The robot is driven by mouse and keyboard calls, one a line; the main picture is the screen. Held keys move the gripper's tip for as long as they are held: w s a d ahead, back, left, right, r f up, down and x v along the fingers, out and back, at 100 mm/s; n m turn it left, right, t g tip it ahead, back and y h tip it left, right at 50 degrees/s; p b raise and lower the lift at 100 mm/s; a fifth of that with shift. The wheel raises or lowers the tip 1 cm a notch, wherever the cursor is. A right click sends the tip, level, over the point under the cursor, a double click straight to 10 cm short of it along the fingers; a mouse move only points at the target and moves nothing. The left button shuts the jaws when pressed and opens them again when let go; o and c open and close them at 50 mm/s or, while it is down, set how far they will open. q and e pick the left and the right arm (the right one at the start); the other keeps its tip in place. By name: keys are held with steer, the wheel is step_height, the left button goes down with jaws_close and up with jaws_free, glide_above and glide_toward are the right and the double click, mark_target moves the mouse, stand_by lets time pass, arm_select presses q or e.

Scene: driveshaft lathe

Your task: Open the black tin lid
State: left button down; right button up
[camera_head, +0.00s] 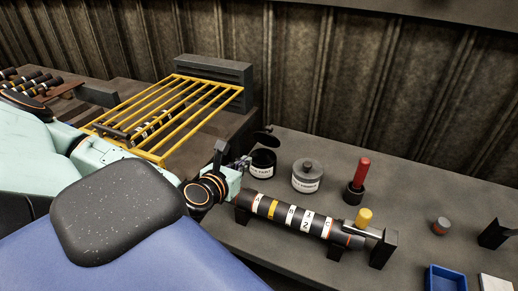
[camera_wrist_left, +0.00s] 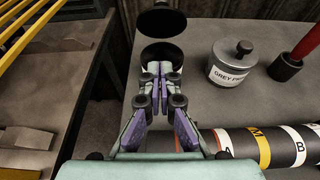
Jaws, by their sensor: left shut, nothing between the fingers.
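The black tin (camera_head: 262,166) with a white label stands on the dark bench, and it also shows in the left wrist view (camera_wrist_left: 172,46). Its black lid (camera_head: 265,139) is raised and tilted back behind the tin's mouth, and the lid shows as a dark disc in the left wrist view (camera_wrist_left: 161,22). My left gripper (camera_head: 244,162) is shut and empty. In the left wrist view its fingertips (camera_wrist_left: 160,70) lie over the near side of the tin; I cannot tell whether they touch it. My right gripper is in neither view.
A grey tin (camera_head: 305,179) with a knobbed lid stands right of the black tin. Beyond it is a red-handled tool (camera_head: 359,177) in a black holder. A banded shaft (camera_head: 290,217) lies in front. A yellow grate (camera_head: 170,112) is at left. A blue tray (camera_head: 446,280) sits front right.

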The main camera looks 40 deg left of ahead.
mark_target(265, 139)
arm_select(q)
steer(key=b+x, duration=0.1)
steer(key=x, duration=0.1)
steer(key=r+b+x, duration=0.1)
steer(key=b+x, duration=0.1)
steer(key=x, duration=0.1)
steer(key=b+x, duration=0.2)
steer(key=x, duration=0.1)
steer(key=shift+w+d+r, duration=0.1)
steer(key=shift+w+r, duration=0.2)
steer(key=shift+r, duration=0.1)
steer(key=shift+w+a+r, duration=0.35)
steer(key=shift+w+a, duration=0.1)
steer(key=shift+w, duration=0.15)
steer(key=shift+w+d, duration=0.1)
steer(key=shift+d, duration=0.05)
steer(key=shift+r, duration=0.1)
